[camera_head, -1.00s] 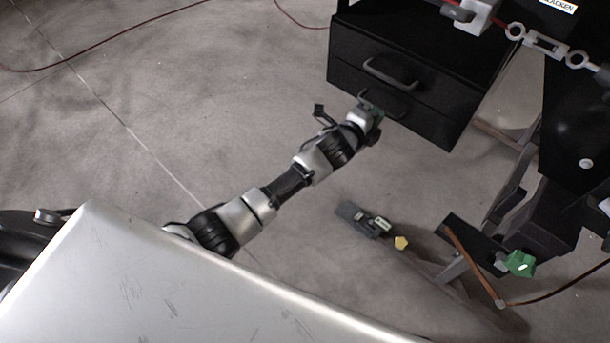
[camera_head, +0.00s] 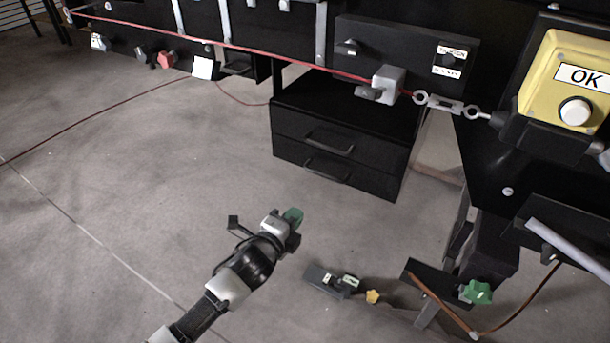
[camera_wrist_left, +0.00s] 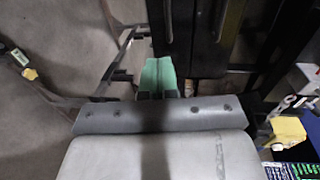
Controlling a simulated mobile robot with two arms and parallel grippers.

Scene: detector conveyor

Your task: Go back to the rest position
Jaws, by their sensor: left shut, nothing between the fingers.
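My left gripper (camera_head: 293,216) reaches in from the bottom of the head view, with the arm stretched up and to the right. Its green fingertips are together, with nothing seen between them. In the left wrist view the shut green fingers (camera_wrist_left: 158,76) point toward dark frame parts. In the head view the gripper appears over open floor, below the black drawer unit (camera_head: 345,135), with a visible gap to it. My right gripper is in neither view.
A black conveyor frame with a red cable (camera_head: 240,46) runs across the top. A yellow OK button box (camera_head: 560,75) is at the upper right. A low pedal-like device (camera_head: 330,281) and green knob (camera_head: 477,292) are at lower right.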

